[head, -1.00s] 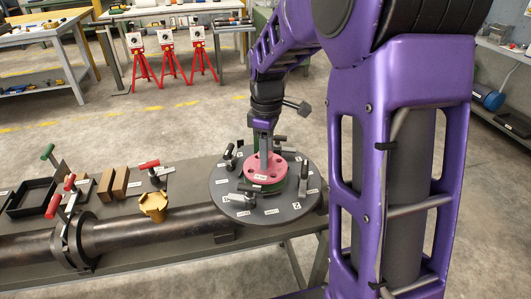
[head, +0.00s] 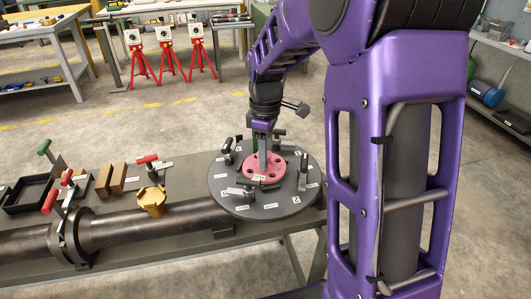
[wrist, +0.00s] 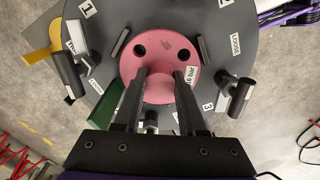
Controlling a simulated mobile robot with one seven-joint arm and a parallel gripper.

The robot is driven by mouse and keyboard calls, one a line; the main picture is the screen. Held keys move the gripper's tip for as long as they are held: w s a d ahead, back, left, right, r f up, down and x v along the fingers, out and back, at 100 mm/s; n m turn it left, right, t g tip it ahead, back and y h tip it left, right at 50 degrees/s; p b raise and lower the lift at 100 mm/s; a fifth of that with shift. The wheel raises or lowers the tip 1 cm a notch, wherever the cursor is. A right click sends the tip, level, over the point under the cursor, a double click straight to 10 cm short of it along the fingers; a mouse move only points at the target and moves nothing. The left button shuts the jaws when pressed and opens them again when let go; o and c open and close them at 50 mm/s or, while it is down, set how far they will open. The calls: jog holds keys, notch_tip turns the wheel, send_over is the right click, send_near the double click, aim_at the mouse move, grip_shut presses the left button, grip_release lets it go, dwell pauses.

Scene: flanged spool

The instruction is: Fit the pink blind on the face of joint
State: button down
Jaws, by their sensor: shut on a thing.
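The pink blind (head: 251,171) is a round disc with holes and a central stub. It lies over the middle of a dark round face (head: 287,204) with clamps around it; I cannot tell whether it is fully seated. My gripper (head: 263,170) points down, shut on the blind's stub. In the wrist view the blind (wrist: 129,67) shows two open holes and a white label, and my fingers (wrist: 160,78) stand either side of the stub. The dark face (wrist: 232,60) carries number tags and "LOOSE" labels. The blind's near side is hidden by my gripper in the wrist view.
Black-handled clamps (head: 303,172) stand around the face, close to the blind. A green piece (wrist: 112,107) is beside my left finger. On the bench are a yellow fitting (head: 151,200), brown blocks (head: 104,181), a black tray (head: 28,194) and a pipe (head: 150,229).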

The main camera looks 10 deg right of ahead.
jog(key=shift+f, duration=0.15)
jog(key=shift+c, duration=2)
grip_release()
notch_tip(320, 180, up, 17)
jog(key=p, duration=0.3)
jog(key=shift+r, duration=0.2)
